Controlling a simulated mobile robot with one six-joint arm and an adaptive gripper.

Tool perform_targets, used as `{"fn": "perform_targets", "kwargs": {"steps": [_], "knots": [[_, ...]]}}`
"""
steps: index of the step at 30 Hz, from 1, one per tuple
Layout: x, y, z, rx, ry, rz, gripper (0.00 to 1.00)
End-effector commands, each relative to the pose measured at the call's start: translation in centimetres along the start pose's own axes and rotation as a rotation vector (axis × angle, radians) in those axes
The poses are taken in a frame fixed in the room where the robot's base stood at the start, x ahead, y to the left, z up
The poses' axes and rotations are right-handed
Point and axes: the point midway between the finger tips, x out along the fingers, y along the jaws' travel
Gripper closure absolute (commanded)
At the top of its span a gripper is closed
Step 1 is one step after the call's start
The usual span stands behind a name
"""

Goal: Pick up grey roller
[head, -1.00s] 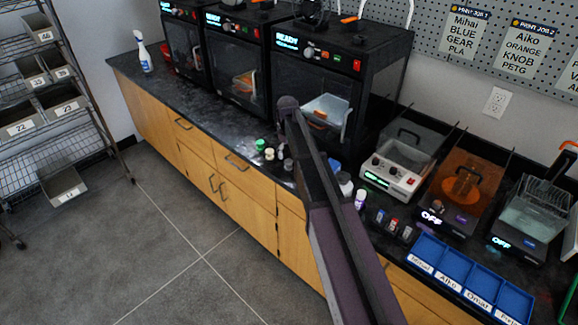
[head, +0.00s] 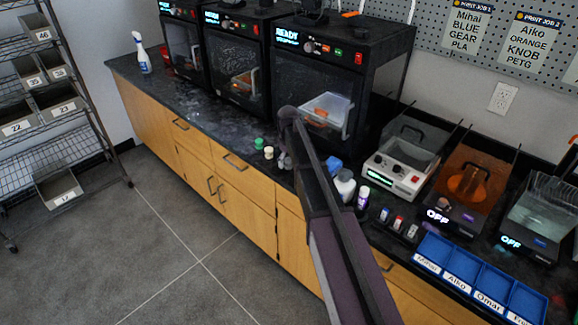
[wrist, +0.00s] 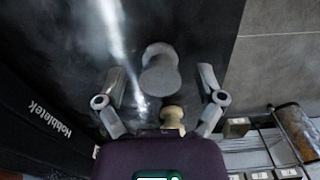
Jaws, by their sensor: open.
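In the wrist view a grey roller (wrist: 160,72), with a wide rounded end and a narrower neck, stands on the dark counter between the spread fingers of my gripper (wrist: 162,82). Gaps show on both sides of it, and no contact is visible. A cream roller-shaped piece (wrist: 172,117) is close by, nearer the gripper's body in the picture. In the head view my arm hides most of the gripper and the grey roller. The cream piece (head: 268,152) and a green-topped piece (head: 259,143) stand just left of them near the counter's front edge.
Black 3D printers (head: 315,85) stand behind the arm. To the right are a white bottle (head: 345,187), small bottles, a grey-lidded machine (head: 395,172) and blue labelled bins (head: 480,275). The counter (head: 190,103) to the left is mostly clear.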

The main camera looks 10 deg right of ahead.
Motion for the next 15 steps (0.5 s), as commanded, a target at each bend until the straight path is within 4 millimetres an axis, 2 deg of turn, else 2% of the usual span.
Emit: {"fn": "perform_targets", "kwargs": {"steps": [13, 14, 15], "knots": [[-0.04, 0.00, -0.01, 0.000, 0.000, 0.000, 0.13], [-0.04, 0.00, -0.01, 0.000, 0.000, 0.000, 0.16], [-0.04, 0.00, -0.01, 0.000, 0.000, 0.000, 0.27]]}}
